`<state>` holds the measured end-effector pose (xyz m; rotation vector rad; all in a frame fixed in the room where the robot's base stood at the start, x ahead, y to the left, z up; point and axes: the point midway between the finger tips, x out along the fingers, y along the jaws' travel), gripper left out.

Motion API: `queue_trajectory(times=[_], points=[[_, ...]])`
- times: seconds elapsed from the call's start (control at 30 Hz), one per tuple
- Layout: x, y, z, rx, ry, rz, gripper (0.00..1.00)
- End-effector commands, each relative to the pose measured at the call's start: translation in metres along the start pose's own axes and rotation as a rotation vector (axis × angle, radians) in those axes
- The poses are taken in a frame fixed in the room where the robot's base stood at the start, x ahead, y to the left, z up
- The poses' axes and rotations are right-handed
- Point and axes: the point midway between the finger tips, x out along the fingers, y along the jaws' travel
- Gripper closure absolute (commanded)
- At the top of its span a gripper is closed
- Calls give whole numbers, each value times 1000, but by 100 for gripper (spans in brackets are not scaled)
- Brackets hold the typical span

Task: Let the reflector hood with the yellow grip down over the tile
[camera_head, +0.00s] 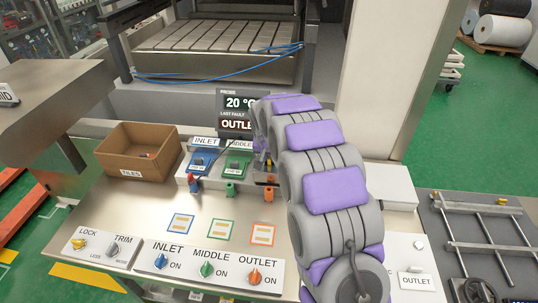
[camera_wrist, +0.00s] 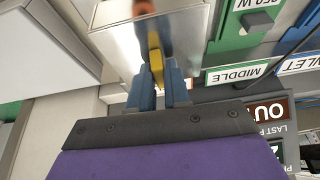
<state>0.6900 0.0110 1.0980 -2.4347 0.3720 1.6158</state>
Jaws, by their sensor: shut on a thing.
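The reflector hood is a shiny metal box that fills the top middle of the wrist view (camera_wrist: 150,50). Its yellow grip (camera_wrist: 156,62) is between the blue fingers of my gripper (camera_wrist: 160,85), which is shut on it. In the head view, my arm covers most of the gripper and hood; a bit of yellow (camera_head: 269,161) shows at the arm's left edge, right of the green MIDDLE station (camera_head: 235,166). The tile under the hood is hidden in both views. I cannot tell whether the hood touches anything below.
The blue INLET station (camera_head: 202,161) stands left of MIDDLE. A cardboard TILES box (camera_head: 128,161) is at the left. Blue, green and orange outlined squares (camera_head: 221,231) lie in front, before a knob panel (camera_head: 208,268). A display (camera_head: 237,110) stands behind. A blue cable (camera_head: 225,80) hangs at the machine.

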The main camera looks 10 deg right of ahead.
Motion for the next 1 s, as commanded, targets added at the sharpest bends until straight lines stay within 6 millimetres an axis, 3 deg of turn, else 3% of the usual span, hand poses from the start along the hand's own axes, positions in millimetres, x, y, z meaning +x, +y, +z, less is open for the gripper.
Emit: queue_trajectory(times=[0.43, 0.47, 0.77, 1.0], points=[[10, 0, 4, 0, 0, 0, 100], [10, 0, 4, 0, 0, 0, 82], [9, 0, 4, 0, 0, 0, 54], [9, 0, 4, 0, 1, 0, 54]])
